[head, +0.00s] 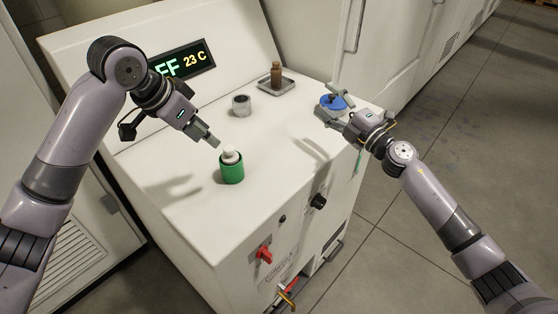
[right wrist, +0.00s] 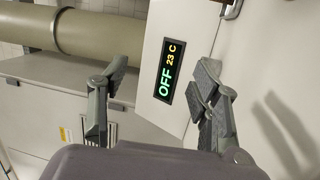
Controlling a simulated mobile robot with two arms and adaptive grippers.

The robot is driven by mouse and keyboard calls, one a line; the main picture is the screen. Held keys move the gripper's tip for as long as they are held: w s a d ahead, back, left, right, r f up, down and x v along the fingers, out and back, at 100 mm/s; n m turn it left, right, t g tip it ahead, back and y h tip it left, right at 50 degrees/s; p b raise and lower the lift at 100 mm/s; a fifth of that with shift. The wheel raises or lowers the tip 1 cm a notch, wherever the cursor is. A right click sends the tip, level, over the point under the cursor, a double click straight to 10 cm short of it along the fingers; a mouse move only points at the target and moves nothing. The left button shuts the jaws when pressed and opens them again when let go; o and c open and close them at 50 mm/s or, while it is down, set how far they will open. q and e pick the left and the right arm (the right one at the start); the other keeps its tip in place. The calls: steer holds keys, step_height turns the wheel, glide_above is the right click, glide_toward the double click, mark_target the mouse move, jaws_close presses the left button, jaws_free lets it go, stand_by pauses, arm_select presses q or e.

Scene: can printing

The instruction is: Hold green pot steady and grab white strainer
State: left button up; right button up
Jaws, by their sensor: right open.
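The green pot (head: 232,174) stands upright on the white machine top, near its front edge. The white strainer (head: 230,155) sits in the mouth of the pot and sticks up above its rim. My left gripper (head: 212,140) is just up and left of the pot, pointing down toward it, apart from the strainer. Its fingers overlap in this view, so I cannot tell its opening. My right gripper (head: 330,103) is open above the right side of the machine top, away from the pot. In the right wrist view its fingers (right wrist: 160,88) are spread with nothing between them.
A grey metal cup (head: 241,106) stands behind the pot. A brown bottle (head: 276,75) is on a small dark tray (head: 283,86) further back. A blue round object (head: 334,103) is by my right gripper. A display (head: 183,62) reads 23 C. The red knob (head: 264,255) is on the front.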

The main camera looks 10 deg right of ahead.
steer(key=s+a+n+g+y, duration=0.4)
steer(key=s+a+n+g, duration=0.1)
steer(key=a+n, duration=0.5)
steer(key=n+g+h, duration=0.1)
steer(key=n+g, duration=0.4)
steer(key=n, duration=1)
glide_toward(221, 163)
steer(key=x, duration=0.4)
steer(key=w+d+f+x, duration=0.1)
steer(key=x, duration=0.3)
steer(key=d+f+x, duration=0.1)
steer(key=x, duration=0.4)
steer(key=shift+w+a, duration=0.1)
steer(key=shift+w, duration=0.2)
steer(key=c, duration=1.2)
steer(key=shift+c, duration=0.5)
